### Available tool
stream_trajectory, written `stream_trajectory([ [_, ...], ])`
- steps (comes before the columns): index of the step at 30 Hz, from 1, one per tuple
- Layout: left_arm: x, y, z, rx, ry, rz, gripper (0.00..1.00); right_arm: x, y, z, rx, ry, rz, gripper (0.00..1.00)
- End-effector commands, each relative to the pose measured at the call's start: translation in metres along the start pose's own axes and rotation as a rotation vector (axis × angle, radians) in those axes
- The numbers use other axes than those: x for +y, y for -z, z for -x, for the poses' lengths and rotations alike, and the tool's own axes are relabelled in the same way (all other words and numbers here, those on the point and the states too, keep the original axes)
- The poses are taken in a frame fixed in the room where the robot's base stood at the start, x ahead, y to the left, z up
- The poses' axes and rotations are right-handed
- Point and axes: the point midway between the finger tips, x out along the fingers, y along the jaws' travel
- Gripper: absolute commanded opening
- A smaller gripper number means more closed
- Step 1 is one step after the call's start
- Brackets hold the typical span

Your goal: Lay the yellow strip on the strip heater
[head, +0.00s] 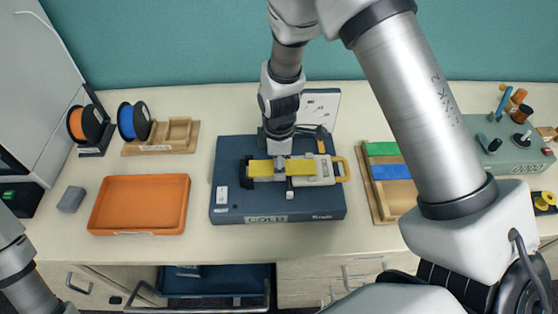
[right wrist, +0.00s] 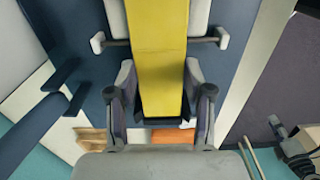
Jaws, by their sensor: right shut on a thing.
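The yellow strip (head: 263,168) is long and flat and lies level, left to right, over the strip heater. The strip heater is a dark blue base (head: 235,200) with a pale grey unit (head: 322,170), a yellow handle at its right and a plate reading COLD. In the right wrist view the strip (right wrist: 160,60) runs between my fingers (right wrist: 160,105). I cannot tell whether the strip touches the heater. My left gripper is out of view.
A wooden rack (head: 374,198) with green and blue strips stands right of the heater. An orange tray (head: 110,225) and a small grey block (head: 71,199) are at left. Spools (head: 130,120) and a wooden holder (head: 182,134) stand behind. A white panel stands behind the heater.

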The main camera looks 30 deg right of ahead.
Motion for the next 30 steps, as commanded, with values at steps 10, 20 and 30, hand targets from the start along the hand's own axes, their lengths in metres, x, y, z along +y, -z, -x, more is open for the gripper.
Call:
stream_trajectory([
  [10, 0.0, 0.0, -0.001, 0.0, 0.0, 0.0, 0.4, 0.0, 0.0, -0.001, 0.0, 0.0, 0.0, 0.18],
  [20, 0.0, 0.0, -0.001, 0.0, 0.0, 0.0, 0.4, 0.0, 0.0, -0.001, 0.0, 0.001, 0.0, 0.8],
  [30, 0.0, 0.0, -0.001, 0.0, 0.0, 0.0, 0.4, 0.001, 0.0, 0.011, 0.001, -0.001, -0.001, 0.8],
])
